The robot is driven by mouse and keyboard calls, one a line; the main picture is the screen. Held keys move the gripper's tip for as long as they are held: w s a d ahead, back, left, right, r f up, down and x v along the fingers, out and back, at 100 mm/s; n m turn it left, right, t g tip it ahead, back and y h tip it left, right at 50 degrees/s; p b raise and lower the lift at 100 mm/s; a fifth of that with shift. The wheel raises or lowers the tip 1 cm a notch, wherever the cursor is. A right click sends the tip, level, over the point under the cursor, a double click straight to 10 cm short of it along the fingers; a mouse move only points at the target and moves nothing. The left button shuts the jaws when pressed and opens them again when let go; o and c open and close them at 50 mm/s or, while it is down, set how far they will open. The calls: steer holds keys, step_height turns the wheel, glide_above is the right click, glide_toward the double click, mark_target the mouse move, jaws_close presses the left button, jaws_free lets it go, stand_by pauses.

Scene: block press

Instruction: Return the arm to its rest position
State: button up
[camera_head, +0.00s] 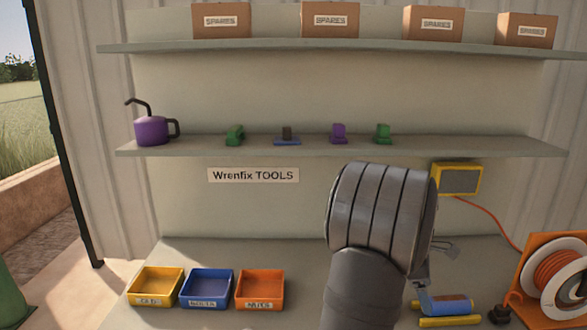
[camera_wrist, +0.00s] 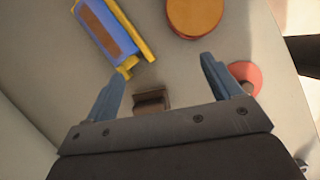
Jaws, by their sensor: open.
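My grey arm fills the lower middle of the head view, and its gripper is mostly hidden behind it. In the wrist view my gripper (camera_wrist: 163,68) is open, with its two blue-grey fingers spread apart. A small dark brown block (camera_wrist: 150,101) shows between the fingers, near the gripper's body; I cannot tell its distance, and neither finger visibly touches it. A blue and yellow device with a brown strip (camera_wrist: 103,28) lies beyond the left finger. The blue and yellow device (camera_head: 447,304) also shows on the bench right of my arm in the head view.
Yellow (camera_head: 155,286), blue (camera_head: 206,287) and orange (camera_head: 260,289) bins stand at left on the bench. An orange cable reel (camera_head: 555,275) stands at right. A shelf (camera_head: 200,145) above holds a purple can (camera_head: 151,129) and several small items. The wrist view shows an orange disc (camera_wrist: 195,15) and a red round piece (camera_wrist: 245,76).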

steer(key=w+d+r+m, duration=0.1)
steer(key=w+d+m, duration=0.1)
steer(key=d, duration=0.6)
steer(key=w+d+r+m+g+y, duration=0.1)
steer(key=w+d+r+m, duration=0.1)
steer(key=d, duration=0.6)
steer(key=shift+w+d+r+m, duration=0.15)
steer(key=shift+w+d+m, duration=0.15)
steer(key=shift+w, duration=0.3)
